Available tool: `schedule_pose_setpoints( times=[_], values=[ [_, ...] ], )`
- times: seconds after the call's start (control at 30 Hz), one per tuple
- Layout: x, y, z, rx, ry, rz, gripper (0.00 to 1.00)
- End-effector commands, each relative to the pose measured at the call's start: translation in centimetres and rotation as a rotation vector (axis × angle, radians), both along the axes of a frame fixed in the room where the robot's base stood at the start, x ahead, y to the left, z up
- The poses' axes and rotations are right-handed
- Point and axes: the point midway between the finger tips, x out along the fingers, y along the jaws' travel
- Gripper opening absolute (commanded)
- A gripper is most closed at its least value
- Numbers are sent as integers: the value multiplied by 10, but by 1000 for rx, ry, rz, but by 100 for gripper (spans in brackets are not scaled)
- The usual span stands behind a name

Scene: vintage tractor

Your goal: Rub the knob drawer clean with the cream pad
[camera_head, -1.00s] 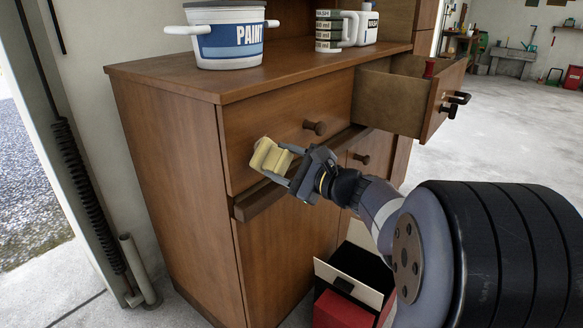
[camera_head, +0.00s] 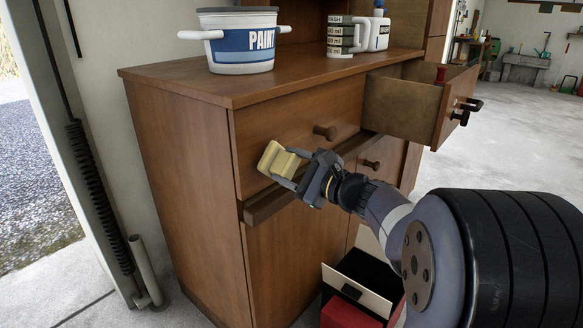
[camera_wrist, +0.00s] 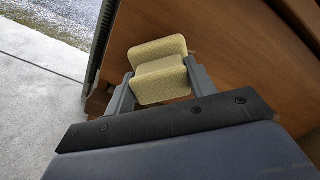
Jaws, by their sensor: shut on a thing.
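The knob drawer (camera_head: 285,120) is the shut upper-left drawer of the brown wooden cabinet, with one round dark knob (camera_head: 325,132). My gripper (camera_head: 288,171) is shut on the cream pad (camera_head: 277,158), at the lower left of the drawer front, left of and below the knob. The pad is pale yellow and blocky, with a narrower middle. In the wrist view the pad (camera_wrist: 158,58) sits between both fingers (camera_wrist: 160,82), close to the brown wood. I cannot tell whether the pad touches the drawer front. No clear dirt shows on the visible front.
An open drawer (camera_head: 405,108) with a dark handle juts out at right. A red and black box (camera_head: 352,300) is below my arm.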

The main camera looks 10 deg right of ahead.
Motion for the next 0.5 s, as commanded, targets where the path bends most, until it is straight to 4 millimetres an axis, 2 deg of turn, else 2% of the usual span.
schedule_pose_setpoints(
  times=[0.5],
  values=[
    [9, 6, 0, 0, 0, 0, 23]
  ],
)
